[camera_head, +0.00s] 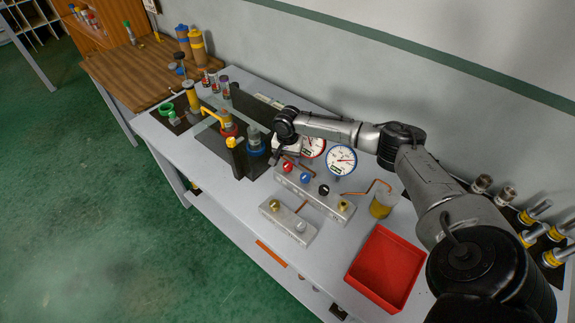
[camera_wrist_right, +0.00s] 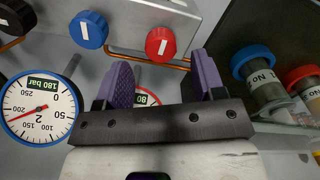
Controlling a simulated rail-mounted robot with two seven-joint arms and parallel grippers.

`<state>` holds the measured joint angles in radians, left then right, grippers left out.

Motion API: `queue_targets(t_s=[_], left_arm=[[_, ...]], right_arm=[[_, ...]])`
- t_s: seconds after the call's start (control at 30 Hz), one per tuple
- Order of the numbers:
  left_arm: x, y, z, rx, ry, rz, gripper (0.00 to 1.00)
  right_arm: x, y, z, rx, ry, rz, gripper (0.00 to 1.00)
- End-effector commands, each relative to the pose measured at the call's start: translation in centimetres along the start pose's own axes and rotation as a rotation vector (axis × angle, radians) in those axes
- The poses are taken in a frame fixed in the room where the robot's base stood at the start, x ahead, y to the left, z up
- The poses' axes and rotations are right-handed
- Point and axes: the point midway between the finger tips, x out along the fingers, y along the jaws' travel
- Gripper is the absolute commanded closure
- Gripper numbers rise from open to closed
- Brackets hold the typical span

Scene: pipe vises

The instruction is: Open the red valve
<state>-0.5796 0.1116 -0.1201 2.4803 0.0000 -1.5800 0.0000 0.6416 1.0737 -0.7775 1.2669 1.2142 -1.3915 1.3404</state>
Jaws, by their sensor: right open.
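The red valve (camera_head: 288,166) is a small round knob on a grey block (camera_head: 313,193), in a row with a blue knob (camera_head: 305,178) and a black knob (camera_head: 323,190). In the right wrist view the red valve (camera_wrist_right: 160,42) has a white mark and shows just past the gap between the fingers. My right gripper (camera_wrist_right: 163,76) is open and empty, with purple pads, and is apart from the valve. In the head view the right wrist hides most of this gripper (camera_head: 280,158). My left gripper is not in view.
A blue-rimmed gauge (camera_head: 341,160) and a red-rimmed gauge (camera_head: 313,147) stand close behind the valves. A dark stand with capped jars (camera_head: 256,142) is to the left. A red tray (camera_head: 386,268) and a yellow-filled beaker (camera_head: 382,204) are to the right.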

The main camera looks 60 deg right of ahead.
Motion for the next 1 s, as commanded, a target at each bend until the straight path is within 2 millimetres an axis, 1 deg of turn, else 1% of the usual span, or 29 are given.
queue_targets(t_s=[0.03, 0.1, 0.3, 0.5, 0.73, 0.77, 1.0], left_arm=[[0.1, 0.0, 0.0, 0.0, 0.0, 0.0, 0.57], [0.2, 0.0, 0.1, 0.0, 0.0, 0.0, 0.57], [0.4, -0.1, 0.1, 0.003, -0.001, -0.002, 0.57], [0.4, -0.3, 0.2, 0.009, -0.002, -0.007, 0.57], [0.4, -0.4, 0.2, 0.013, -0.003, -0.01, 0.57], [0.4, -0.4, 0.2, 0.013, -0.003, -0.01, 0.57], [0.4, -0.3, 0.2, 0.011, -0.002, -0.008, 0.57]], right_arm=[[0.9, 0.0, 0.0, 0.001, 0.0, 0.002, 0.37], [1.8, 0.0, 0.0, 0.001, 0.0, 0.001, 0.37], [3.4, 0.0, 0.0, 0.001, 0.0, 0.0, 0.37], [4.0, 0.0, 0.0, 0.0, 0.001, 0.0, 0.37], [4.0, 0.0, 0.0, 0.0, 0.001, 0.0, 0.37], [4.0, 0.0, 0.0, 0.0, 0.001, 0.0, 0.38], [4.0, 0.0, 0.0, 0.0, 0.001, 0.0, 0.61]])
